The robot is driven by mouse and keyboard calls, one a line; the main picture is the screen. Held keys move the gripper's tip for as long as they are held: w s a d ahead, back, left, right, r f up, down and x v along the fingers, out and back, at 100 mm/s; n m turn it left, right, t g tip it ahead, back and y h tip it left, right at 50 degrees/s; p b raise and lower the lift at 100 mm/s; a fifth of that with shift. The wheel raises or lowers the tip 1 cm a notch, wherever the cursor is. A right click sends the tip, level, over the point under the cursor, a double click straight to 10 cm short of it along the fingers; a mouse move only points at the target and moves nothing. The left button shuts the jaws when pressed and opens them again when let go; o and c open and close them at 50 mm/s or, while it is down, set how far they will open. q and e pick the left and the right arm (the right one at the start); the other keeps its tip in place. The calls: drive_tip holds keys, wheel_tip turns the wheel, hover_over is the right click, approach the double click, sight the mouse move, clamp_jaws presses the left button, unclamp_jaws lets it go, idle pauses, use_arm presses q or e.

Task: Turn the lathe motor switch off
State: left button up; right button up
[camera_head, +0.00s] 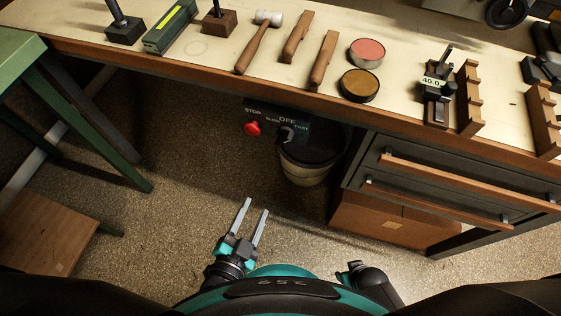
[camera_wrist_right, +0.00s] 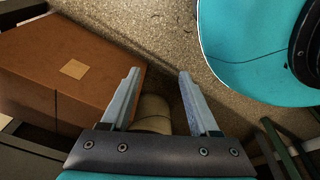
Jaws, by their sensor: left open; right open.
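The switch panel (camera_head: 270,121) hangs under the front edge of the bench, with a red stop button (camera_head: 252,128) at its left. The dark rotary switch knob (camera_head: 287,133) sits at its right, below labels reading SLOW, OFF and FAST. I cannot tell which label the knob points to. My left gripper (camera_head: 257,206) is open and empty, below and apart from the panel, its fingers pointing up toward it. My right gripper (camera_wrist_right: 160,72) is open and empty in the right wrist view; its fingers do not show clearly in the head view.
A bucket (camera_head: 303,174) stands on the floor just below the panel. Drawers with wooden handles (camera_head: 440,172) and a brown box (camera_head: 385,226) are to the right; the box also shows in the wrist view (camera_wrist_right: 70,65). A green stand (camera_head: 95,135) is at left. Mallet (camera_head: 256,45) and tins lie on the bench.

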use_arm(q)
wheel_tip(320, 180, up, 7)
drive_tip(key=d+m+t+h+b, duration=0.1)
drive_tip(key=d+m+t+h, duration=0.1)
drive_tip(key=t, duration=0.1)
drive_tip(key=b, duration=0.4)
approach(282, 143)
drive_tip(key=x, duration=0.8)
drive_tip(key=shift+w+f, duration=0.1)
drive_tip(key=shift+w+d, duration=0.25)
drive_tip(key=shift+w, duration=0.35)
use_arm(e)
drive_tip(key=w+a+r, duration=0.3)
drive_tip(key=w+r, duration=0.1)
drive_tip(key=r, duration=0.1)
drive_tip(key=shift+w, duration=0.25)
drive_tip(key=shift+a, duration=0.1)
use_arm(q)
clamp_jaws()
